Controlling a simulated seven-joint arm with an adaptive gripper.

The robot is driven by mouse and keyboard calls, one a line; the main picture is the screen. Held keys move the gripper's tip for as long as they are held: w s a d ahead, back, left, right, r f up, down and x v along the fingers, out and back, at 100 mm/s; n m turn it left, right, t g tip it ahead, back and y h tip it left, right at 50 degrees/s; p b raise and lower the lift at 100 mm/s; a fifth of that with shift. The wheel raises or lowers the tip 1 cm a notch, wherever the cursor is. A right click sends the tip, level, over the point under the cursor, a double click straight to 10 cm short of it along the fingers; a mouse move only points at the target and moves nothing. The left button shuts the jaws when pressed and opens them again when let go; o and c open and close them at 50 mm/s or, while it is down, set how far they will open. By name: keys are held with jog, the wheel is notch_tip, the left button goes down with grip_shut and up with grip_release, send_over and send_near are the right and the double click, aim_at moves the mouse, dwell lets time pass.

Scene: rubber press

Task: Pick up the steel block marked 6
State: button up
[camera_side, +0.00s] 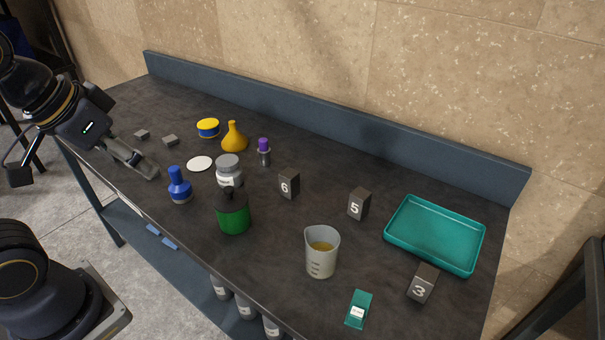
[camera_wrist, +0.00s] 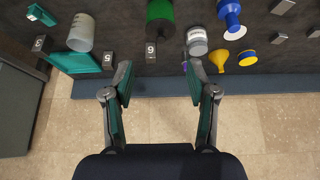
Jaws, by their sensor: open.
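The dark steel block marked 6 (camera_side: 289,185) stands upright near the middle of the bench, with its number facing the side camera. It also shows in the wrist view (camera_wrist: 151,52), just beyond the space between my fingertips. My gripper (camera_side: 148,170) is over the left end of the bench in the side view, well to the left of the block. In the wrist view my gripper (camera_wrist: 163,80) has its two fingers spread wide with nothing between them. Similar blocks marked 5 (camera_side: 358,204) and 3 (camera_side: 422,284) stand further right in the side view.
A green bottle (camera_side: 233,213), white jar (camera_side: 229,172) and purple-capped vial (camera_side: 264,153) stand around the block's left side. A blue flask (camera_side: 179,187) is near my gripper. A beaker (camera_side: 321,254) and teal tray (camera_side: 435,262) are to the right. A raised ledge (camera_side: 330,120) runs along the back.

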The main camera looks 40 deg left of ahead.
jog(key=shift+o, duration=0.8)
